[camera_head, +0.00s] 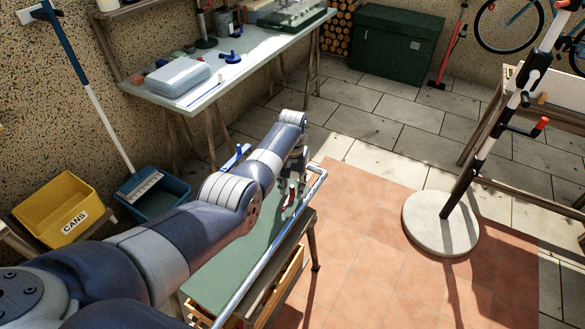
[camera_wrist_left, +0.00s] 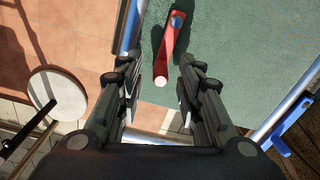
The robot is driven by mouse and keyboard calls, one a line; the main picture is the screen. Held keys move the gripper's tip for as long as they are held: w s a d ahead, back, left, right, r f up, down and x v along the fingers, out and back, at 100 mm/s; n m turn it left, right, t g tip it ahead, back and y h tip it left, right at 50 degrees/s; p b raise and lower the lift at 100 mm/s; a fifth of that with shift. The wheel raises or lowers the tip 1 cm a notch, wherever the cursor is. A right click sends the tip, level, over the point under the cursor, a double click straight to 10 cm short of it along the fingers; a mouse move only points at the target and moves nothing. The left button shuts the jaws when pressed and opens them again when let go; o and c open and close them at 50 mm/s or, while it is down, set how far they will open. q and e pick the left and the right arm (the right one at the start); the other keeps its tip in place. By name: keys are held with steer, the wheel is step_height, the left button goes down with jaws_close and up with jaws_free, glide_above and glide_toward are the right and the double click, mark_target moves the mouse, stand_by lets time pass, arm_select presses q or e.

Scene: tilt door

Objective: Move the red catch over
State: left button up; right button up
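The red catch (camera_head: 291,195) sits on the green panel (camera_head: 228,261), near the end of it that is far from me. In the left wrist view the red catch (camera_wrist_left: 168,45) is a red lever with a blue pivot and a pale round tip. My left gripper (camera_head: 292,184) is above the catch. In the left wrist view its two fingers (camera_wrist_left: 158,100) are apart, with the catch's pale tip between and just beyond them; I see no contact. My right gripper is not in view.
A metal rail (camera_head: 265,258) runs along the panel's right edge. A blue handle (camera_head: 236,157) is at its left side. A stand with a round pale base (camera_head: 441,224) is on the right. Tiled floor (camera_head: 365,225) between is clear. A workbench (camera_head: 225,75) stands behind.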

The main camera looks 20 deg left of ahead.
mark_target(292, 187)
arm_select(q)
step_height(292, 187, up, 11)
steer(key=shift+f, duration=0.2)
steer(key=shift+s+f, duration=0.1)
steer(key=shift+s, duration=0.05)
stand_by(0.5)
